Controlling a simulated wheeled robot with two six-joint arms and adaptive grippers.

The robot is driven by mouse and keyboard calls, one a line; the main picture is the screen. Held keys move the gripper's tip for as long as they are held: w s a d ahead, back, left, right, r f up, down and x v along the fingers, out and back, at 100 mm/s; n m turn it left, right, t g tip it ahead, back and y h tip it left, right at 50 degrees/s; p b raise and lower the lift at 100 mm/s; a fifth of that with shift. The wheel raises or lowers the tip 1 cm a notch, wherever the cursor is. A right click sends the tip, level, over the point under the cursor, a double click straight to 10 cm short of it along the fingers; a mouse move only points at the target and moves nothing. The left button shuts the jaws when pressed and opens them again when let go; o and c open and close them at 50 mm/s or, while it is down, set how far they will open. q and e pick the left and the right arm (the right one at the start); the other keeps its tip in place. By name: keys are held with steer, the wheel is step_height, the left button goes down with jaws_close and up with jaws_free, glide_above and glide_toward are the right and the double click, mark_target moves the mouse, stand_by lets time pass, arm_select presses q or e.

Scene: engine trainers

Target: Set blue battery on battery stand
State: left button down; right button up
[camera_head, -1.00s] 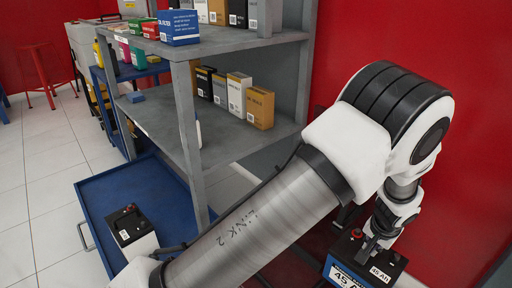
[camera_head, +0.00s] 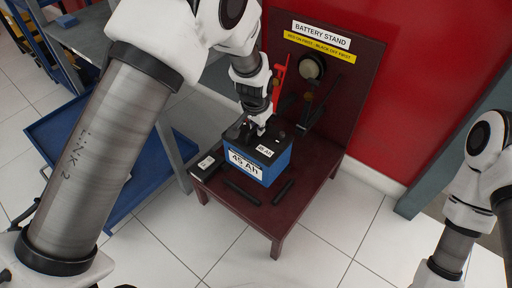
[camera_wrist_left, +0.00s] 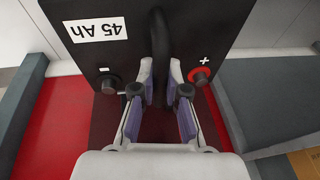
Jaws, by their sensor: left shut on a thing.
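The blue battery (camera_head: 262,172) has a black top and a white "45 Ah" label. My left gripper (camera_head: 257,130) is above it and shut on the black handle, which also shows between the fingers in the left wrist view (camera_wrist_left: 160,60). The battery is upright over the front deck of the dark red battery stand (camera_head: 262,214). I cannot tell whether its base touches the deck. The stand's back panel carries a "BATTERY STAND" sign (camera_head: 320,36). In the left wrist view, the terminals (camera_wrist_left: 198,76) flank the fingers. My right gripper is out of view.
Dark bars (camera_head: 283,192) lie on the deck in front of the battery, and a black box (camera_head: 206,164) sits at its left. A red clamp (camera_head: 279,80) hangs at the back panel. A blue tray (camera_head: 150,165) and grey shelf stand to the left. White floor is clear in front.

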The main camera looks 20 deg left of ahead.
arm_select(q)
step_height(320, 180, down, 8)
steer(key=b, duration=0.3)
steer(key=shift+b, duration=0.35)
steer(key=c, duration=1.2)
jaws_free()
steer(key=shift+f, duration=0.1)
